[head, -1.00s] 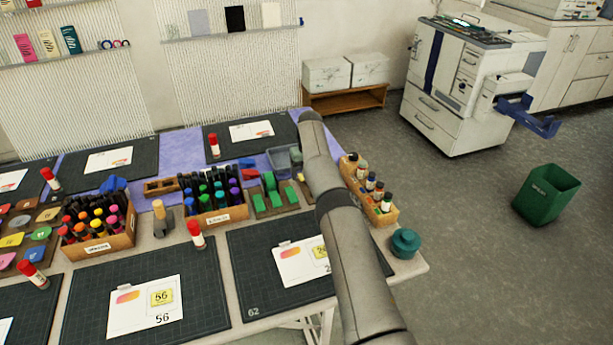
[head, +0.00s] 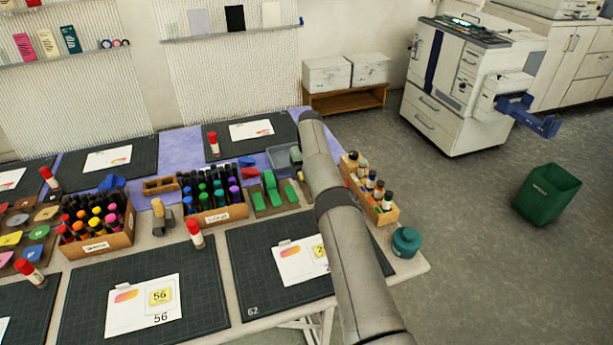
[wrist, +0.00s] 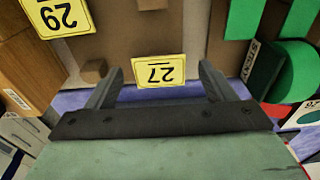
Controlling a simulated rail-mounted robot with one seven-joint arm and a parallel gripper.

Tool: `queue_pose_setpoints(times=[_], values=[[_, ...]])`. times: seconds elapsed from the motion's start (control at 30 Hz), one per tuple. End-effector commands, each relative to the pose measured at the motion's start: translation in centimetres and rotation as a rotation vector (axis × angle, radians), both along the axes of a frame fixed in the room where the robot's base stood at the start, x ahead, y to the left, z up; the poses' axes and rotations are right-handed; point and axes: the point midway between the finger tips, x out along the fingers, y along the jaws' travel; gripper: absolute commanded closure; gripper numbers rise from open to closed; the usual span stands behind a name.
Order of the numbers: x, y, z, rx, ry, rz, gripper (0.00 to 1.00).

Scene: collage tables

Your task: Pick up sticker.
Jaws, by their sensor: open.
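In the wrist view a yellow sticker (wrist: 159,71) marked 27, upside down in the picture, shows between the fingers of my gripper (wrist: 160,76). The gripper is open, with one finger on each side of the sticker. I cannot tell whether the fingers touch it. A second yellow sticker (wrist: 57,14), marked 29, is at the upper left, outside the fingers. In the head view my arm hides most of the gripper's area.
In the wrist view green pieces (wrist: 244,18) lie at the upper right. In the head view, a marker box (head: 213,216), a bottle box (head: 385,216) and a teal jar (head: 405,241) stand on the table. A card (head: 143,305) with a yellow 56 lies on a dark mat (head: 85,297).

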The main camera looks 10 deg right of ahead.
Motion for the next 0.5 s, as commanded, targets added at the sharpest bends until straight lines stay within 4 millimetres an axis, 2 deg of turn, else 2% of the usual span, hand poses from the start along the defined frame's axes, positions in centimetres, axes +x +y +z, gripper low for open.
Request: queue_pose_setpoints(times=[0.1,0.13,0.2,0.3,0.5], values=[[0.01,0.0,0.03,0.0,0.0,0.0,0.24],[0.01,0.0,0.03,0.0,0.0,0.0,0.29],[0.01,0.0,0.04,0.0,0.0,0.0,0.49],[0.01,0.0,0.04,0.0,0.0,0.0,0.71],[0.01,0.0,0.04,0.0,-0.001,0.0,0.71]])
